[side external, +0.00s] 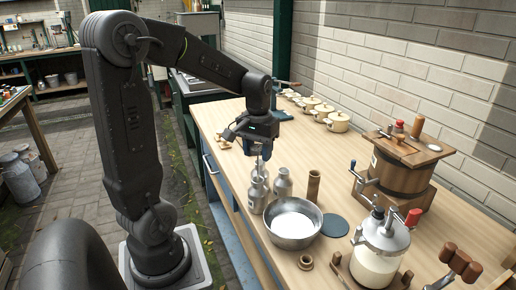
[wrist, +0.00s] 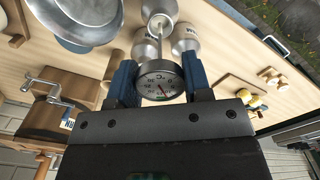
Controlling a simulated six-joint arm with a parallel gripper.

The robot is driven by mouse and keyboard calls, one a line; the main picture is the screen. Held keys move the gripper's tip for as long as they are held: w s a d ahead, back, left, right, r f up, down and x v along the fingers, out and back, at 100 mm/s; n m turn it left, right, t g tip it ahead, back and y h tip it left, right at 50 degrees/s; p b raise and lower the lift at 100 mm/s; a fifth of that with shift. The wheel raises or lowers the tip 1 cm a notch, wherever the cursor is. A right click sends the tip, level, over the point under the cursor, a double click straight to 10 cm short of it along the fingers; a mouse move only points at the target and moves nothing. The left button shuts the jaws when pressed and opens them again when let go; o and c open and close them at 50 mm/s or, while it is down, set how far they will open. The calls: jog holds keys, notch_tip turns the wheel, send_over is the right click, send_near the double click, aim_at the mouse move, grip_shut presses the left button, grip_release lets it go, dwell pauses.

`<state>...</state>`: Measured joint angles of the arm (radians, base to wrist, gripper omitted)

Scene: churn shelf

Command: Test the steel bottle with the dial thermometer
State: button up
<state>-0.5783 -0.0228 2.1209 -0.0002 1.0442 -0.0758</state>
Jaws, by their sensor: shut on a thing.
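My gripper (side external: 262,143) is shut on the dial thermometer (wrist: 161,80). Its round °C dial sits between the blue fingers in the wrist view, and its thin stem points away from the gripper toward the bottles. Three steel bottles stand close together on the bench below the gripper: one in front (side external: 257,194), one to the right (side external: 283,186) and one behind, mostly hidden. In the wrist view the stem overlaps the top bottle (wrist: 166,8); I cannot tell whether its tip is inside a neck. I cannot tell which bottle is the one named.
A steel bowl (side external: 293,224) with white contents stands right beside the bottles. A wooden cylinder (side external: 313,186), a dark blue disc (side external: 334,226), a glass churn (side external: 378,252) and a wooden churn (side external: 402,172) stand further right. Several cream pots (side external: 337,121) line the wall side.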

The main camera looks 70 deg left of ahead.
aim_at(258, 162)
jog(key=shift+f, duration=4.4)
jog(key=o, duration=0.9)
jog(key=shift+c, duration=0.2)
jog(key=c, duration=0.4)
jog(key=shift+o, duration=0.2)
jog(key=shift+r, duration=0.15)
jog(key=shift+r, duration=2.4)
jog(key=o, duration=0.8)
